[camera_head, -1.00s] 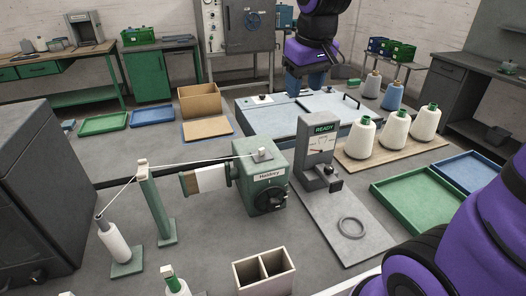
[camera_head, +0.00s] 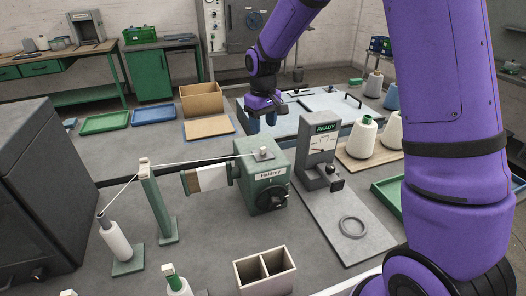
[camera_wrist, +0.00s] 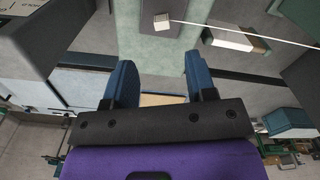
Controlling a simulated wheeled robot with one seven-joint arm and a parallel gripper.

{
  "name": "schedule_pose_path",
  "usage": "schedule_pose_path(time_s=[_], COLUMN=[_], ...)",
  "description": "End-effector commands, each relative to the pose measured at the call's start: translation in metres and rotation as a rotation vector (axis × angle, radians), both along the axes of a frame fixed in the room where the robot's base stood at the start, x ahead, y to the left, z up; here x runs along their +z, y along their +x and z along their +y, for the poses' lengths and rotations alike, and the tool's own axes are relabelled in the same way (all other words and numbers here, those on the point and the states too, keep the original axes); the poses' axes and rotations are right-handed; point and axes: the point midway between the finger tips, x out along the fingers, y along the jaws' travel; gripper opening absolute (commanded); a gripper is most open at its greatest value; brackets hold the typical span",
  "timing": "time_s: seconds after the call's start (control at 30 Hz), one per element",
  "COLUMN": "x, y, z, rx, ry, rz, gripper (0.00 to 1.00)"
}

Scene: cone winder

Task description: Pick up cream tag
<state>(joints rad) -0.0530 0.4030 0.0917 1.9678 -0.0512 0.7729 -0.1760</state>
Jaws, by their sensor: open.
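I cannot make out a cream tag for certain in either view. A small pale block sits on top of the green winder (camera_head: 264,178), with a thread running to it; it also shows near the top of the wrist view (camera_wrist: 162,20). My gripper (camera_head: 263,120) is above and behind the winder, pointing down. In the wrist view my gripper (camera_wrist: 158,72) has its two blue fingers apart, with nothing between them. The pale block lies beyond the fingertips, clear of them.
A green post (camera_head: 158,205) carries the thread left of the winder. A grey gauge stand (camera_head: 318,165) marked READY is to its right. A two-compartment box (camera_head: 264,287) stands in front. A cardboard box (camera_head: 201,99) is behind. My arm hides much of the right side.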

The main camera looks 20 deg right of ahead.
Motion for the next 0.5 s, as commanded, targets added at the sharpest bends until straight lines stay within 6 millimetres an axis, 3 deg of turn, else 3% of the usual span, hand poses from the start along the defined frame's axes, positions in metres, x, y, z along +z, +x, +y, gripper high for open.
schedule_pose_path(time_s=[0.13,0.5], x=[-0.022,-0.054], y=[0.000,-0.001], z=[0.000,0.002], rx=[0.000,0.001], ry=[-0.001,0.000], rz=[0.003,0.004], gripper=[0.51,0.51])
